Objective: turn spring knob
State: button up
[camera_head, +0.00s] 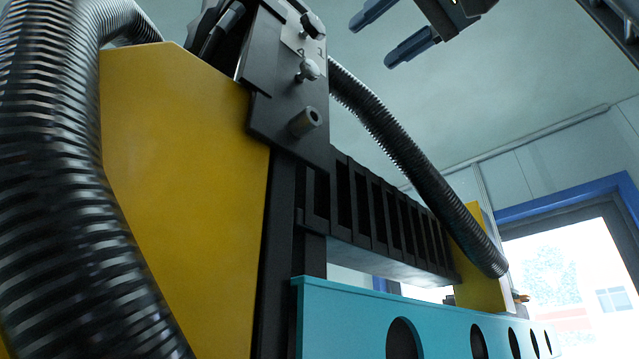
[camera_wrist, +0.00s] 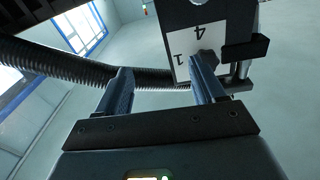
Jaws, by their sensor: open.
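A dark knob (camera_head: 312,25) sits on a pale numbered plate (camera_head: 292,30) at the top of a black bracket (camera_head: 285,110). My gripper (camera_head: 377,38) is open and empty, to the right of the bracket in the head view. In the wrist view my gripper (camera_wrist: 160,70) has its right finger in front of the numbered plate (camera_wrist: 196,50) and its left finger over the ribbed hose. I cannot tell whether the right finger touches the knob.
A shiny knob (camera_head: 308,70) and a round peg (camera_head: 306,121) stick out lower on the bracket. A black ribbed hose (camera_head: 400,150) runs behind it, and a thick hose (camera_head: 50,180) fills the left. A yellow panel (camera_head: 185,170) and a teal perforated beam (camera_head: 350,310) are nearby.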

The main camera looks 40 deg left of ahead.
jog(key=n, duration=0.1)
send_near(317, 23)
jog(key=a, duration=0.2)
jog(key=shift+g, duration=0.5)
jog(key=a, duration=0.2)
jog(key=a+p, duration=0.1)
jog(key=a, duration=0.2)
jog(key=w+a+p, duration=0.1)
jog(key=a, duration=0.1)
jog(key=shift+w+a+r, duration=0.1)
jog(key=shift+a+r, duration=0.1)
jog(key=shift+r, duration=0.1)
jog(key=shift+c, duration=0.4)
jog(key=c, duration=1)
